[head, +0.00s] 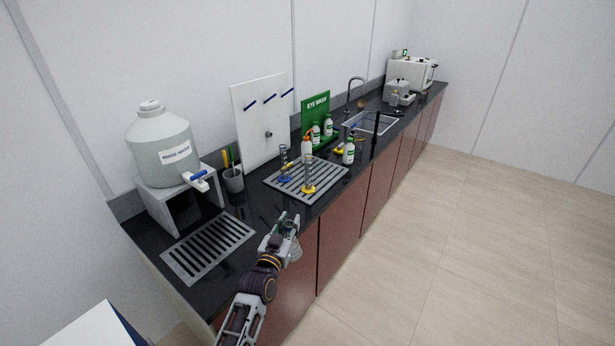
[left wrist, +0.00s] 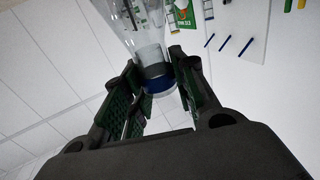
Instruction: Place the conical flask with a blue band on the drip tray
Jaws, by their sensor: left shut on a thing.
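My left gripper (head: 286,222) is shut on the conical flask (head: 296,250), in front of the counter's front edge. In the left wrist view, the gripper's pads (left wrist: 155,72) are around the neck of the clear flask (left wrist: 132,22), near its blue band (left wrist: 159,83). In the head view the flask is partly hidden by the gripper. A grey slotted drip tray (head: 165,258) lies on the black counter below the tap of the water container, left of my gripper. It looks empty. My right gripper is not in view.
A white water container (head: 160,140) stands on a grey stand (head: 158,205), with a pen cup (head: 233,182) beside it. Bottles, a green eye wash board (head: 316,108) and a sink (head: 370,121) are farther right.

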